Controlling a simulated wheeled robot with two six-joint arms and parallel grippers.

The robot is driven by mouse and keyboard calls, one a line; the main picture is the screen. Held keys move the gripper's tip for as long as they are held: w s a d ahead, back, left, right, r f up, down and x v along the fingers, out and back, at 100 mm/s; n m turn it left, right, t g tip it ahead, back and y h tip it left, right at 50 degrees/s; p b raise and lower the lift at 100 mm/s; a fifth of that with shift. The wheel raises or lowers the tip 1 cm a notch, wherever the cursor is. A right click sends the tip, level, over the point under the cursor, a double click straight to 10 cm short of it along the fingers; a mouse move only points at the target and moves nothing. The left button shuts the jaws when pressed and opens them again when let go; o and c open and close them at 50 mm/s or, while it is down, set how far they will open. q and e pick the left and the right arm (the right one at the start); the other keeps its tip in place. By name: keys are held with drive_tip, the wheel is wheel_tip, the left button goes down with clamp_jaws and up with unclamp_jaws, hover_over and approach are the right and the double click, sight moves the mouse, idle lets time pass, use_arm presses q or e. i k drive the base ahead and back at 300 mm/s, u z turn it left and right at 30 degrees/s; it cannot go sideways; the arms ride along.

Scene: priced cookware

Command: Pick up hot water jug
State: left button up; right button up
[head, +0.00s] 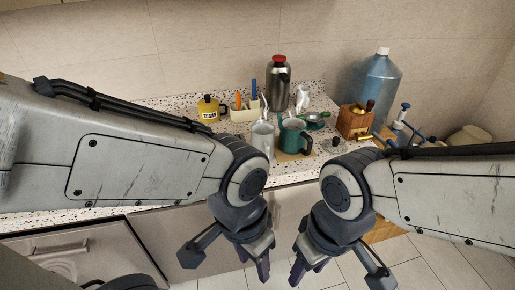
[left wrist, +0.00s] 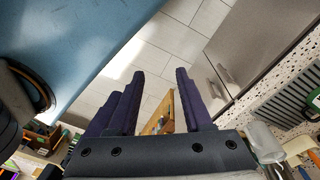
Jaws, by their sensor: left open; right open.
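A steel flask with a red lid (head: 278,88), which looks most like the hot water jug, stands upright at the back of the speckled counter (head: 225,150). A green jug or mug (head: 293,138) and a pale translucent pitcher (head: 262,140) stand nearer the front; none carries a readable label naming it. My left gripper (head: 252,262) is open and empty, low in front of the counter; its fingers also show in the left wrist view (left wrist: 160,76), over the floor. My right gripper (head: 308,266) is open and empty beside it, also apart from the flask.
A yellow sugar pot (head: 209,110) is left of the flask. A wooden grinder (head: 353,121) and a large blue water bottle (head: 376,84) are on the right. Small items crowd the counter between them. Cabinet fronts (head: 190,245) lie below the counter edge.

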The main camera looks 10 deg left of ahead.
sight(262, 132)
drive_tip(key=u, duration=0.15)
drive_tip(key=i, duration=0.85)
